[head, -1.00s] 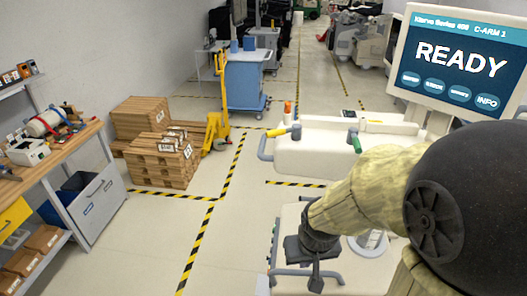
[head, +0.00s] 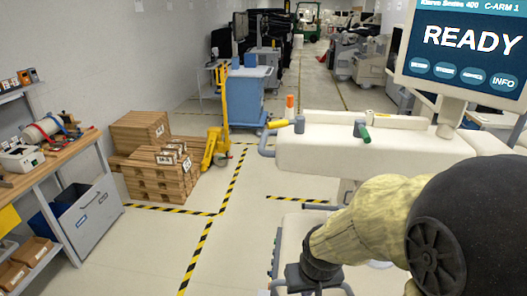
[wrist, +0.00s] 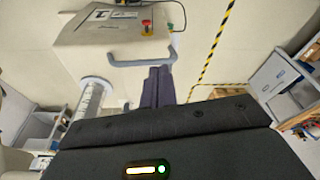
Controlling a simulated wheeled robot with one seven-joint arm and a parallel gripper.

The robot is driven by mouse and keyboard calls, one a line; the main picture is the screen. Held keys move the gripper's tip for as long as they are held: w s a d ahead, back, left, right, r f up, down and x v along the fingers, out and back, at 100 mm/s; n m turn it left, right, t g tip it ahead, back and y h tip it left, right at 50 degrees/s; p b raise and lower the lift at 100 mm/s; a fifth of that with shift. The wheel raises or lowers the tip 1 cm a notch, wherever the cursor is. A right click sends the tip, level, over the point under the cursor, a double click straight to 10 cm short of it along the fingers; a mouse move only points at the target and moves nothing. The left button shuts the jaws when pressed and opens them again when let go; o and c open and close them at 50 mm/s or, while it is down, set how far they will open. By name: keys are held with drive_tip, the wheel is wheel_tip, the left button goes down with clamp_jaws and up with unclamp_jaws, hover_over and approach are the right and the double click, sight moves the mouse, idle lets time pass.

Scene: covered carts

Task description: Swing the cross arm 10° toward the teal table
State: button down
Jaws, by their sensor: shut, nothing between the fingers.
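The C-arm machine's screen (head: 467,52) reads READY and C-ARM 1. Below it is a long white horizontal body (head: 320,147), with a yellow-tipped lever (head: 280,124) and a green-tipped lever (head: 363,131); which part is the cross arm I cannot tell. No clearly teal table shows. In the wrist view my gripper (wrist: 158,86) is shut and empty, its dark fingers side by side. They point at a grey-blue handle (wrist: 143,62) on a white housing (wrist: 105,30); I cannot tell whether they touch it. In the head view my gripper's fingers fall below the frame.
A workbench (head: 58,160) lines the left side. A red button (wrist: 147,27) is on the housing. Floor between bench and machine is clear, marked with striped tape (head: 205,240).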

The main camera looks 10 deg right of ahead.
drive_tip(key=b+x, duration=0.2)
drive_tip(key=x, duration=0.1)
drive_tip(key=shift+s+f, duration=0.15)
drive_tip(key=shift+s, duration=0.2)
